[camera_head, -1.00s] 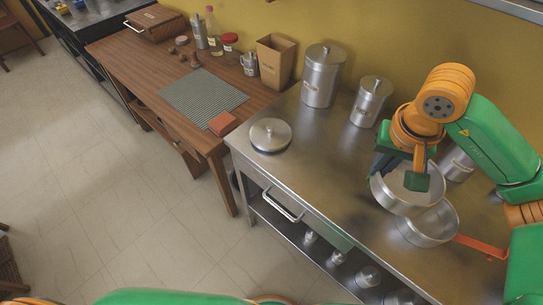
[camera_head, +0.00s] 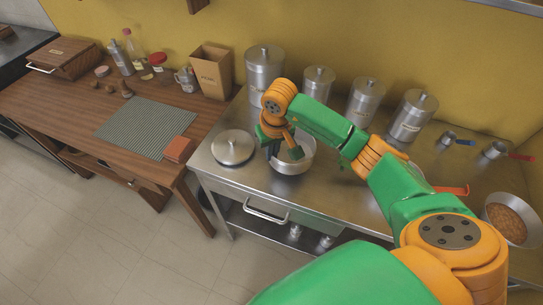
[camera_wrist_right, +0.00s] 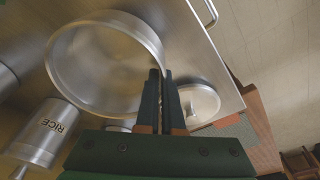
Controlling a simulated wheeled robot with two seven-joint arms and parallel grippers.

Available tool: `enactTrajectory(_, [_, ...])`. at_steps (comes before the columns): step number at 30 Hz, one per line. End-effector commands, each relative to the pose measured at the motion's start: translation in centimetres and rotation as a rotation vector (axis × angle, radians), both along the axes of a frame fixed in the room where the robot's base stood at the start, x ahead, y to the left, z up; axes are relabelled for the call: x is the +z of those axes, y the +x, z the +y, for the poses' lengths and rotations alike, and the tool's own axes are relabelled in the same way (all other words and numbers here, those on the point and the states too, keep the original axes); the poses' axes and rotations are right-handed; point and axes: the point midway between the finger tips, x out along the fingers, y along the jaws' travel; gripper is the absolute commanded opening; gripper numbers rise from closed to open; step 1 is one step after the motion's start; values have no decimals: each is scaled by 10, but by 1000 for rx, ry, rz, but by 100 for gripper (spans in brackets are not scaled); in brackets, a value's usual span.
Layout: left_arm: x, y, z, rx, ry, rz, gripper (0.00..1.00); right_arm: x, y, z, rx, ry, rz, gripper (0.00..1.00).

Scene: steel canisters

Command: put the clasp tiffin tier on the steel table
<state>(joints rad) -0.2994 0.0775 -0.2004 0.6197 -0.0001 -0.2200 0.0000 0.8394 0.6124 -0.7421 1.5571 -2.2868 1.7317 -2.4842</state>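The clasp tiffin tier, a round, open, shallow steel pan (camera_head: 295,160), is at the front left of the steel table (camera_head: 330,200), right of a steel lid (camera_head: 232,147). My right gripper (camera_head: 274,142) is at its left rim. In the right wrist view the fingers (camera_wrist_right: 163,88) are shut on the rim of the tier (camera_wrist_right: 100,75), which looks empty. I cannot tell whether its base touches the table or hangs just above it. My left gripper is not in view.
Several lidded steel canisters (camera_head: 265,70) stand along the wall. Behind my right arm, a pan with an orange handle (camera_head: 452,190) is mostly hidden. A bowl of brown food (camera_head: 505,222) is at far right. A wooden table (camera_head: 60,115) adjoins on the left.

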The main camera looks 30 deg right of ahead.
Motion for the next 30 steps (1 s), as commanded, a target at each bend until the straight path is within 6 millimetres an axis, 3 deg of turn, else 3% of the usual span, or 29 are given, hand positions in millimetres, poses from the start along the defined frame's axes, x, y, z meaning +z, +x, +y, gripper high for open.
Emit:
enactTrajectory(2, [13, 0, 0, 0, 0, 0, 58, -13, -2, 1, -1, 3, 9, 0])
enactTrajectory(6, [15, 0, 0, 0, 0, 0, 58, -29, 0, 1, 1, 2, 1, 0])
enactTrajectory(16, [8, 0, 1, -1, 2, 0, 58, -35, 0, 0, 0, 0, -1, 0])
enactTrajectory(20, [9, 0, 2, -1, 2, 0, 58, -33, 0, 0, 0, 1, 0, 34])
enactTrajectory(30, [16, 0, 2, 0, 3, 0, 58, -27, 0, 1, -1, 3, 1, 34])
